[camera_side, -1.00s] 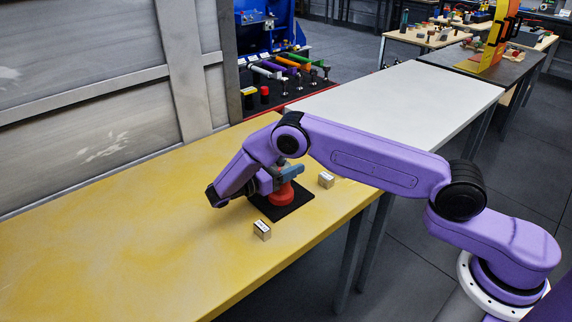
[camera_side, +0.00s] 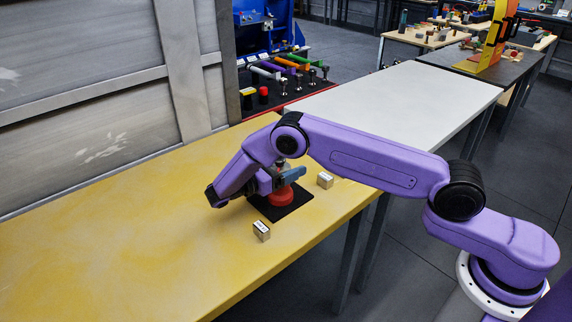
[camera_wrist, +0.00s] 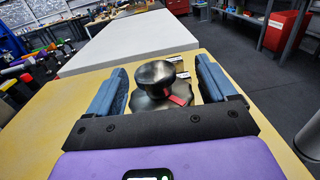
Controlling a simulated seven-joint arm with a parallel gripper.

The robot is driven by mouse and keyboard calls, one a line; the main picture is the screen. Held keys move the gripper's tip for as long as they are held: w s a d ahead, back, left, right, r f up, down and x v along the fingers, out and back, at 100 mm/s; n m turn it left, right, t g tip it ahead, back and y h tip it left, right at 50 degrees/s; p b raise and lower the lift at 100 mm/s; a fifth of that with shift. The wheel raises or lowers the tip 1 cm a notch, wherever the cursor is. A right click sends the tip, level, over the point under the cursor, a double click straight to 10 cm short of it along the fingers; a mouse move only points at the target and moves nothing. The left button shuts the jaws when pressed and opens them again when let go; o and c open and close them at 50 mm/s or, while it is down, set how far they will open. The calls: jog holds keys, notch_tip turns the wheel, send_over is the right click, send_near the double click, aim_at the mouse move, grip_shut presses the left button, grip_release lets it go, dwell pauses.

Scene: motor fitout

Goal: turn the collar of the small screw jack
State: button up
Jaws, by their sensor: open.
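The small screw jack (camera_side: 281,196) has a red body and stands upright on a black square plate (camera_side: 299,209) on the yellow table. In the wrist view its dark metal round top (camera_wrist: 155,73) shows above a wider dark collar, with a red tab (camera_wrist: 181,94) on the right. My gripper (camera_side: 284,177) is over the jack; in the side view my arm and a finger hide part of it. In the wrist view my gripper (camera_wrist: 160,68) is open, with one blue finger on each side of the jack and a gap on both sides.
Two small light blocks with dark markings stand near the plate, one behind it to the right (camera_side: 325,180) and one in front (camera_side: 262,231). The yellow table (camera_side: 120,240) is clear to the left. A white table (camera_side: 410,95) stands beyond.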

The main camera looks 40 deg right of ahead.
jog(key=a, duration=0.7)
jog(key=shift+w+a, duration=0.15)
jog(key=shift+w, duration=0.15)
jog(key=shift+a, duration=0.1)
dwell(0.3)
